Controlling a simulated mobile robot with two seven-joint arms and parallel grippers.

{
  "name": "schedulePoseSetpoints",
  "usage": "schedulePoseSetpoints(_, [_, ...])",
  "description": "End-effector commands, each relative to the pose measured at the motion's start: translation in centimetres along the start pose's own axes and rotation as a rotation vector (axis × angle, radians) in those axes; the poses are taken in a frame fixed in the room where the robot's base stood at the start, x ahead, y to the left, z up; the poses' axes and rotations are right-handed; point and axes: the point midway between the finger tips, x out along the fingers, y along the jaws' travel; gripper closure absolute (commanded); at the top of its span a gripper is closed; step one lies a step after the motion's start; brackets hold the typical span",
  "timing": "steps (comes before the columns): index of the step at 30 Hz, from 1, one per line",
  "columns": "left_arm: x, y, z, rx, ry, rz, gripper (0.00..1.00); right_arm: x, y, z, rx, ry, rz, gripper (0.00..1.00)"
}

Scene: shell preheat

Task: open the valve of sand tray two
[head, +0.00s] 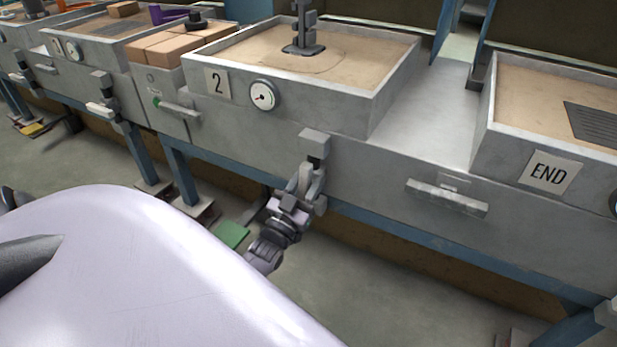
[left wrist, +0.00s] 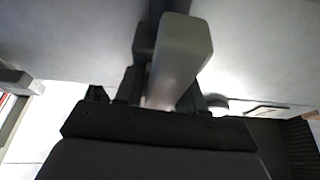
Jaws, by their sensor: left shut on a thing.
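Sand tray two (head: 345,118) is a grey tray of sand with a "2" label (head: 217,83) and a round gauge (head: 263,95) on its front. Its valve (head: 315,143) is a grey block on the front face below the tray. A pale valve handle (head: 306,172) shows just below the block. My left gripper (head: 308,188) is at this handle, shut on it. In the left wrist view the pale handle (left wrist: 182,50) stands between the dark fingers of my left gripper (left wrist: 160,90). The gripper partly hides the handle, so its exact angle is hard to tell. My right gripper is not in view.
The END tray (head: 507,147) stands to the right, with a grey bar handle (head: 447,197) on the front to its left. Tray one's pale lever (head: 101,109) and a bar with a green end (head: 178,109) are to the left. A blue rail (head: 400,231) runs below the fronts.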

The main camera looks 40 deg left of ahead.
Motion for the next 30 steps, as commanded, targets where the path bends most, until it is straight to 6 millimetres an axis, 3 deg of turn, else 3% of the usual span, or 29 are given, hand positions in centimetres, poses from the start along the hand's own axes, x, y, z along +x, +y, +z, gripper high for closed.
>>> schedulePoseSetpoints(23, [-0.13, -0.08, 0.1, -0.109, -0.003, -0.045, 1.0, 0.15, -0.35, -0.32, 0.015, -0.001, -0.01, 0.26])
schedulePoseSetpoints(24, [-0.13, -0.08, 0.1, -0.109, -0.003, -0.045, 0.58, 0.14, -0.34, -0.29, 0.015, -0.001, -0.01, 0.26])
schedulePoseSetpoints(25, [-0.13, -0.08, 0.11, -0.109, -0.003, -0.045, 0.49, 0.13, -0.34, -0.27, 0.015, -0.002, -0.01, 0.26])
schedulePoseSetpoints(30, [-0.08, -0.07, 0.07, -0.106, -0.002, -0.044, 0.49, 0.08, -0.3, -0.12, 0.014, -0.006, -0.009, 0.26])
